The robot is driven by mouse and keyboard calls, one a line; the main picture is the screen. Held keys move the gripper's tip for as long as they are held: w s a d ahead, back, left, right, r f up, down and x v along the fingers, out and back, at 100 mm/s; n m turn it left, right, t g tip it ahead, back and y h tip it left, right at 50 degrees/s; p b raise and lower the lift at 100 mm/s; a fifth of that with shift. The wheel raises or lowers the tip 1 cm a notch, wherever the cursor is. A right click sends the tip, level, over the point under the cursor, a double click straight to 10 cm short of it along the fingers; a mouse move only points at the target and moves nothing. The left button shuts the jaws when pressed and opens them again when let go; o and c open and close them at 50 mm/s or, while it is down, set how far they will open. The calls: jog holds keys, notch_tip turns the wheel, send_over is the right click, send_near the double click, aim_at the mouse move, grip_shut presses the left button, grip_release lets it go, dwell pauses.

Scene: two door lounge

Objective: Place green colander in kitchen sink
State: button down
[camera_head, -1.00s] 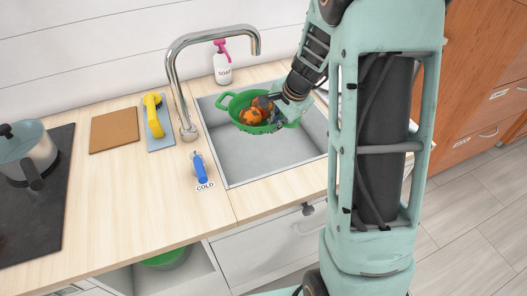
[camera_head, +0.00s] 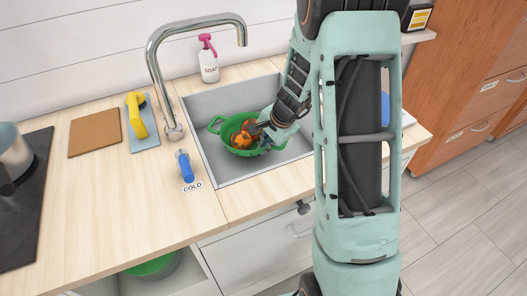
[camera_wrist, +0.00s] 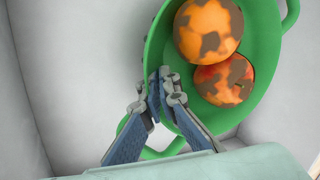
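The green colander (camera_head: 223,137) is inside the kitchen sink basin (camera_head: 222,170), within its walls. I cannot tell whether it rests on the bottom. It holds two orange, brown-blotched fruits (camera_head: 241,139). In the wrist view, the colander (camera_wrist: 262,100) fills the upper right, with one fruit (camera_wrist: 209,28) above the other (camera_wrist: 225,82). A colander handle (camera_wrist: 150,145) shows beneath the fingers.
The tall faucet (camera_head: 160,80) stands left of the basin, with a blue-handled tap (camera_head: 185,167) nearby. A soap bottle (camera_head: 208,62) stands behind. The front counter is clear.

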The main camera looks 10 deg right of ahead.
jog(key=shift+f, duration=0.6)
jog(key=shift+f, duration=0.15)
jog(key=c, duration=2.2)
grip_release()
jog(key=shift+o, duration=0.2)
jog(key=shift+s+r, duration=0.1)
jog(key=shift+r, duration=0.4)
jog(key=p+v, duration=0.2)
jog(key=v, duration=0.9)
jog(key=shift+d+r, duration=0.1)
jog(key=shift+r, duration=0.05)
